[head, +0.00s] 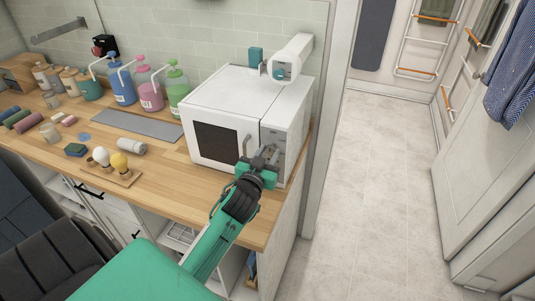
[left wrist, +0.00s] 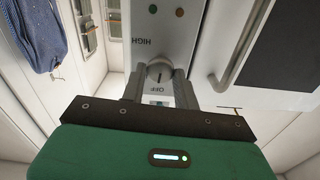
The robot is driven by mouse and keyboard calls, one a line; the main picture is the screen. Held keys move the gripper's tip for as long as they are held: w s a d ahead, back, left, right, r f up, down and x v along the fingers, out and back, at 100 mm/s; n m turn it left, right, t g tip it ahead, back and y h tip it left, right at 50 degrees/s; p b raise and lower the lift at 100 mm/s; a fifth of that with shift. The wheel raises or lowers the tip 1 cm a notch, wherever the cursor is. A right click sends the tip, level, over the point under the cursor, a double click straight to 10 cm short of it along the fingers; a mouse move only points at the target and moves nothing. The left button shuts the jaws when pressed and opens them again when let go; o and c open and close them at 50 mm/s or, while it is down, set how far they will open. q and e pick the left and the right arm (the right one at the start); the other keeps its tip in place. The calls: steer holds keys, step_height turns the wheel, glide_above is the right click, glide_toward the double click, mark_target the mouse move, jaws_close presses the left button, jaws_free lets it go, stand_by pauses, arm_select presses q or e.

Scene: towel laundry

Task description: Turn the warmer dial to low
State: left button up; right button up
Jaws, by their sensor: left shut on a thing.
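The warmer (head: 222,98) is a white box with a dark window and a handle, standing at the right end of the wooden counter. My left gripper (head: 266,157) reaches up to its control panel on the right of the front. In the left wrist view the warmer's grey dial (left wrist: 160,70) sits between the two fingers of the left gripper (left wrist: 160,80), which is shut on it. The panel appears upside down there, with the words HIGH and OFF readable near the dial. A LOW mark cannot be made out. In the head view the gripper mostly hides the dial. My right gripper is not in view.
Several pump bottles (head: 122,86) stand along the wall, left of the warmer. A wooden holder (head: 118,176) with two bulb-like items and a rolled white cloth (head: 131,147) lie on the counter. A white device (head: 291,60) is above the warmer. The floor (head: 380,180) to the right is clear.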

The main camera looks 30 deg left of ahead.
arm_select(q)
steer(key=shift+r+m+p, duration=0.1)
steer(key=shift+m+p, duration=0.25)
steer(key=shift+m, duration=0.75)
steer(key=m+p, duration=0.1)
steer(key=m, duration=0.2)
steer(key=shift+d+m, duration=0.1)
steer(key=shift+m, duration=0.2)
steer(key=m+p, duration=0.1)
steer(key=m, duration=0.3)
steer(key=shift+m, duration=0.7)
steer(key=o, duration=0.9)
steer(key=shift+o, duration=0.2)
steer(key=shift+f, duration=0.2)
